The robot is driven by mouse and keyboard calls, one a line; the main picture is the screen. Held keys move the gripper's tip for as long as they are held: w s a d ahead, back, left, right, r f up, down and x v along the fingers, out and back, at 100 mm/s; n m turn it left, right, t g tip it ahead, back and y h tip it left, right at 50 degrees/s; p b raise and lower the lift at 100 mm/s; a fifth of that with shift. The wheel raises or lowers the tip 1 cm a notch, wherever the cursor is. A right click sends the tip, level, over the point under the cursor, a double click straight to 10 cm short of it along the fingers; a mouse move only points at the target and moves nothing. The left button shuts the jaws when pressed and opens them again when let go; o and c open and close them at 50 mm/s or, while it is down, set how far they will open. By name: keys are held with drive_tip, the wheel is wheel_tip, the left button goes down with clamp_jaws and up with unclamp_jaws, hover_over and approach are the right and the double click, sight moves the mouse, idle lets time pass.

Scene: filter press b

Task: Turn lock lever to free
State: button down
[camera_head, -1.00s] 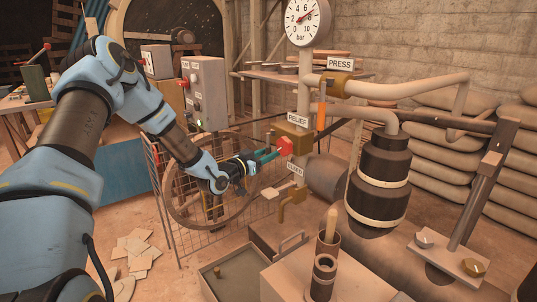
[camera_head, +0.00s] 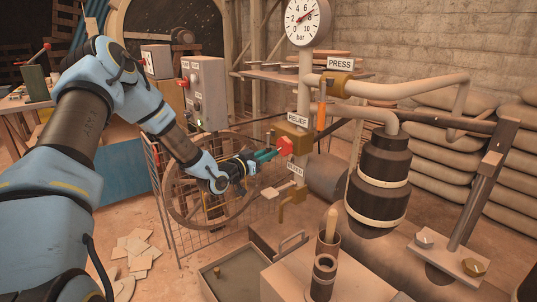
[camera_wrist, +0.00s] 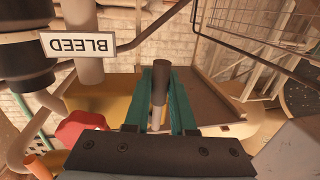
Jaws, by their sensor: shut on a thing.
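My gripper (camera_head: 268,155) reaches to the brown valve block under the RELIEF label, just left of the red knob (camera_head: 285,146). In the wrist view, the teal fingers (camera_wrist: 160,103) are shut on a short grey rod with a dark end (camera_wrist: 160,82), which appears to be the lock lever. The rod lies lengthwise between the fingers. The red knob also shows left of the fingers in the wrist view (camera_wrist: 78,128). In the head view the fingers hide the rod, and its exact angle cannot be told.
The BLEED label (camera_head: 296,169) and a brass bleed valve (camera_head: 284,200) are below the gripper. A wire guard and large wheel (camera_head: 180,195) stand close behind my forearm. A pressure gauge (camera_head: 307,20) is above.

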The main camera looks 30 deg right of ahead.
drive_tip(key=shift+w+f+b, duration=0.1)
drive_tip(key=shift+b, duration=0.3)
idle(0.3)
drive_tip(key=w+a+r+m+g+h+b, duration=0.1)
drive_tip(key=w+r+m+g+h+b, duration=0.2)
drive_tip(key=m+b, duration=1.7)
drive_tip(key=shift+w+r+b, duration=1.25)
drive_tip(key=shift+r, duration=0.25)
drive_tip(key=c, duration=0.8)
unclamp_jaws()
drive_tip(key=shift+o, duration=0.2)
drive_tip(key=shift+a, duration=0.1)
